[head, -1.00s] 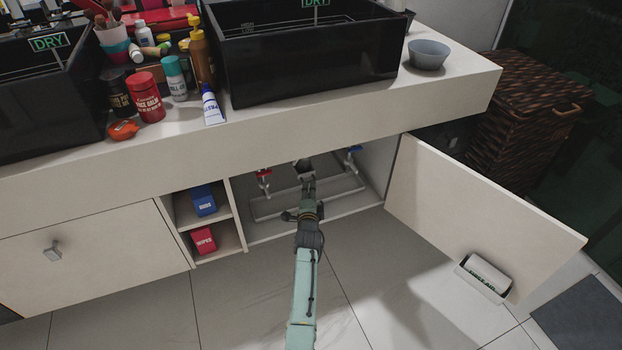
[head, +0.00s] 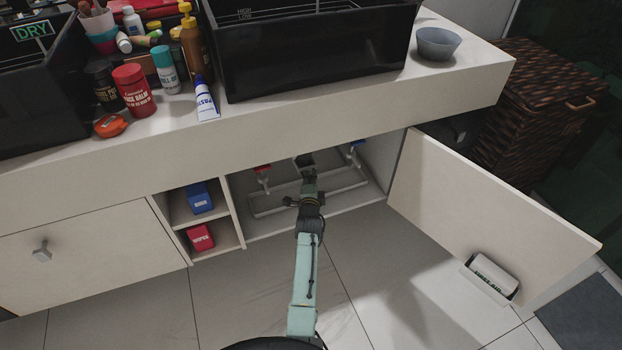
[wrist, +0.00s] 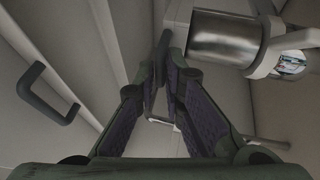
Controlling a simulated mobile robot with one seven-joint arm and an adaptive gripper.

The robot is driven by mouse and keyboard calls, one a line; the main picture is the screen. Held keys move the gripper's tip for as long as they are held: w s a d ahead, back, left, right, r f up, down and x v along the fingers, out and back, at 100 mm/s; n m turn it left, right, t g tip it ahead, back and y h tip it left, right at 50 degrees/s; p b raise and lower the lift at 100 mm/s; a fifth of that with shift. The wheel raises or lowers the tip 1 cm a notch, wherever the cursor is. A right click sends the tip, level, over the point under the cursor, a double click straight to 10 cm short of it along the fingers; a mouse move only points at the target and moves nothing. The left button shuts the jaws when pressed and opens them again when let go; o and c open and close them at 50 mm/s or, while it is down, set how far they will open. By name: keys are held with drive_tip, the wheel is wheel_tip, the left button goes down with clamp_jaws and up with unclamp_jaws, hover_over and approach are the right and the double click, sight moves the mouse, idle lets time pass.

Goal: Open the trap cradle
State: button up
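My gripper (head: 306,178) reaches into the open cabinet under the right sink. In the wrist view my gripper (wrist: 164,68) has its two fingers close together at the tips. A dark narrow bar (wrist: 161,55) shows between or just beyond the tips; I cannot tell whether they hold it. A shiny metal cylinder (wrist: 222,40) with a pale curved support (wrist: 268,50) beside it is at the upper right. I cannot tell for sure which part is the trap cradle. In the head view the arm and counter hide most of it.
A red valve handle (head: 262,169) is left of my gripper. Shelves with a blue box (head: 199,197) and a red box (head: 201,238) are further left. The counter edge overhangs above.

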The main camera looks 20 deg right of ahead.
clamp_jaws()
idle(0.3)
